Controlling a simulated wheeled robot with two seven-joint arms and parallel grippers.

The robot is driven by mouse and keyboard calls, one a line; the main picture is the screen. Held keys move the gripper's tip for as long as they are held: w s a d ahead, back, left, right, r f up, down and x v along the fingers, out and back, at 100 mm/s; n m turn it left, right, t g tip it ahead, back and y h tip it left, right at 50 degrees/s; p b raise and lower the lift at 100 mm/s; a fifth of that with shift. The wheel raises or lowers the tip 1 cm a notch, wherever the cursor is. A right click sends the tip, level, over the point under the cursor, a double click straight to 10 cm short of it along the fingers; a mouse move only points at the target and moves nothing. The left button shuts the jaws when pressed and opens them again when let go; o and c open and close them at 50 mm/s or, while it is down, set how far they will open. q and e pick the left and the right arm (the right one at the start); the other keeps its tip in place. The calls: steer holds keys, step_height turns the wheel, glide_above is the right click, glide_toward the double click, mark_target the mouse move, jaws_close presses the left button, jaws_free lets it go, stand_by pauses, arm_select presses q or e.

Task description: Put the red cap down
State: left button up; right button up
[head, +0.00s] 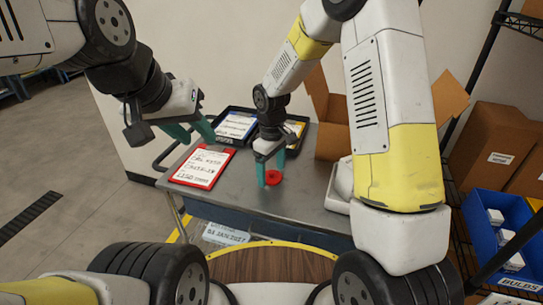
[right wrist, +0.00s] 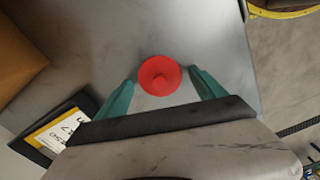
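The red cap (head: 274,177) is a round disc with a small knob. It appears to rest on the grey table (head: 305,205), near its front edge. My right gripper (head: 269,175) points down at it, with its teal fingers around the cap. In the right wrist view the cap (right wrist: 159,76) sits between the fingertips of the right gripper (right wrist: 162,78), with a gap on each side. That gripper is open. My left gripper (head: 200,134) is above the table's left part, away from the cap, with its teal fingers apart and nothing seen between them.
A red clipboard (head: 202,167) lies on the table's left. Dark trays with papers (head: 238,124) stand at the back. An open cardboard box (head: 332,138) and a white object (head: 338,190) are to the right. A blue bulb bin (head: 485,235) sits on the right shelf.

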mark_target(272, 172)
steer(key=shift+r, duration=0.1)
step_height(272, 172, up, 12)
steer(key=s+d+r+m+t+y, duration=0.15)
steer(key=s+d+r+m, duration=0.25)
steer(key=s+d+r, duration=0.5)
steer(key=s+d+r+m+t, duration=0.2)
steer(key=s+m, duration=0.1)
steer(key=s, duration=0.2)
steer(key=s+d+r+m+t, duration=0.2)
steer(key=s+d+m, duration=0.1)
steer(key=s, duration=0.2)
steer(key=shift+s+d+r+t+y, duration=0.15)
steer(key=shift+s+r+t+y, duration=0.1)
steer(key=shift+s+t+y, duration=0.1)
stand_by(0.6)
